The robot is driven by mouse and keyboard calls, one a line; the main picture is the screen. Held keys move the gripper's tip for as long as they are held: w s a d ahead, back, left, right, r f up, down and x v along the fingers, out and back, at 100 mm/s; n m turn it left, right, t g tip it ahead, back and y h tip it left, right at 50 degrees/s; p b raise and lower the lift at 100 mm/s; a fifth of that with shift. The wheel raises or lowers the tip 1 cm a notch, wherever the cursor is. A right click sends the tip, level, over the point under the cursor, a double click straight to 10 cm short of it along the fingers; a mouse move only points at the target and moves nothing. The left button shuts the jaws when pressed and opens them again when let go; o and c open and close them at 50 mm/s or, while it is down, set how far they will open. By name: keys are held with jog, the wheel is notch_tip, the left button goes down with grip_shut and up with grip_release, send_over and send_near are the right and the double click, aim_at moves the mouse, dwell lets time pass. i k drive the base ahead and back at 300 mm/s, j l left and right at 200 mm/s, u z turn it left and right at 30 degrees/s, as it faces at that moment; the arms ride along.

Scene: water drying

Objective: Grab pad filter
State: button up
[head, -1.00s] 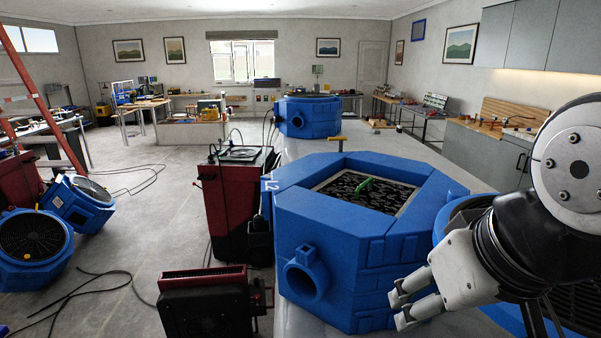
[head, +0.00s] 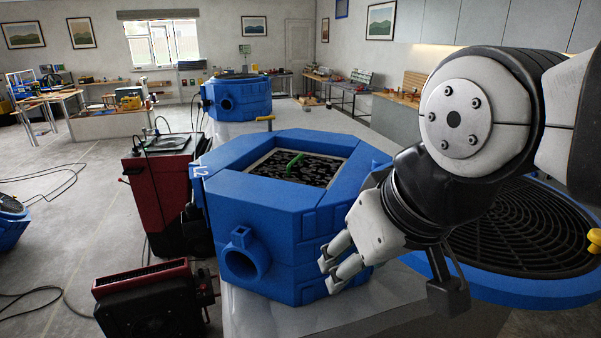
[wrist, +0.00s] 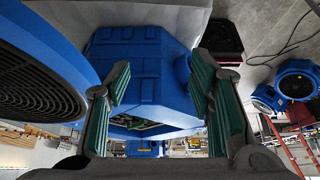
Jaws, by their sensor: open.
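The pad filter (head: 298,168) is a dark, speckled square pad with a light frame and a green handle (head: 295,163) on top. It sits recessed in the top of a blue octagonal machine housing (head: 260,212). My gripper (head: 328,274) is open and empty, in front of the housing's right side and lower than its top. In the wrist view the open fingers (wrist: 160,95) stand either side of the blue housing (wrist: 140,75), with a small green piece showing near its edge below.
A blue round unit with a black grille (head: 525,235) stands at the right, close to my arm. A red and black machine (head: 160,195) and a low dark red unit (head: 150,300) stand left of the housing. Another blue housing (head: 237,98) stands behind. The floor at left has cables.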

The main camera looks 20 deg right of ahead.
aim_at(321, 171)
jog(key=i+j, duration=0.1)
jog(key=j, duration=0.3)
jog(key=i+j, duration=0.15)
jog(key=j, duration=0.25)
jog(key=j+z, duration=0.1)
jog(key=z, duration=0.35)
jog(key=j+z, duration=0.1)
jog(key=z, duration=0.35)
jog(key=j+z, duration=0.1)
jog(key=z, duration=0.35)
jog(key=i+z, duration=0.5)
